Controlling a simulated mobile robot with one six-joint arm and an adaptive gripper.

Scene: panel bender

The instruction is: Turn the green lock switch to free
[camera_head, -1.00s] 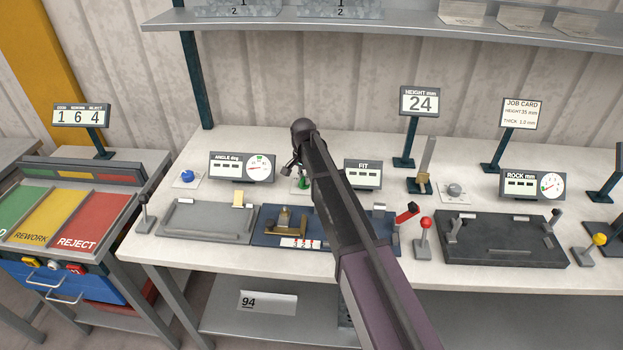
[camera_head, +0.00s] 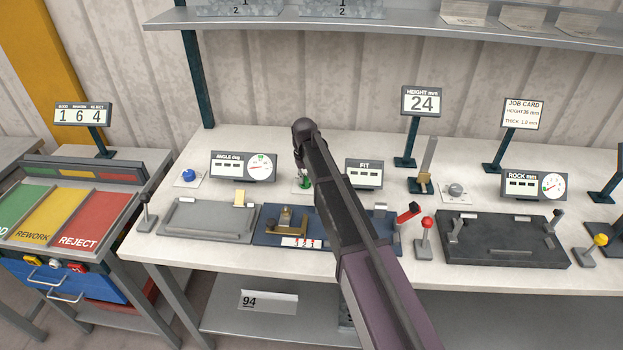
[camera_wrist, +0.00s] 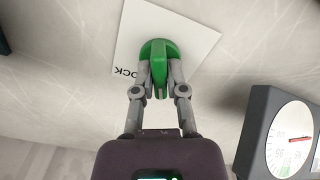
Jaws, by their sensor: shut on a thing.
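The green lock switch (camera_wrist: 158,62) sits on a white plate (camera_wrist: 196,42) on the bench top. Part of the plate's lettering shows upside down in the wrist view, ending in "OCK". My gripper (camera_wrist: 159,80) is shut on the switch's raised green handle, one finger on each side. The handle points roughly down the wrist picture, towards my gripper's palm. In the head view the green switch (camera_head: 304,182) shows only partly beside my arm, which hides the rest. Any position marks on the plate cannot be read.
The angle display (camera_head: 243,166) with its dial stands left of the switch, and the FIT display (camera_head: 363,173) stands to the right. A blue knob (camera_head: 188,175) is farther left. A grey tray (camera_head: 210,223) and a dark blue fixture (camera_head: 262,238) lie in front.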

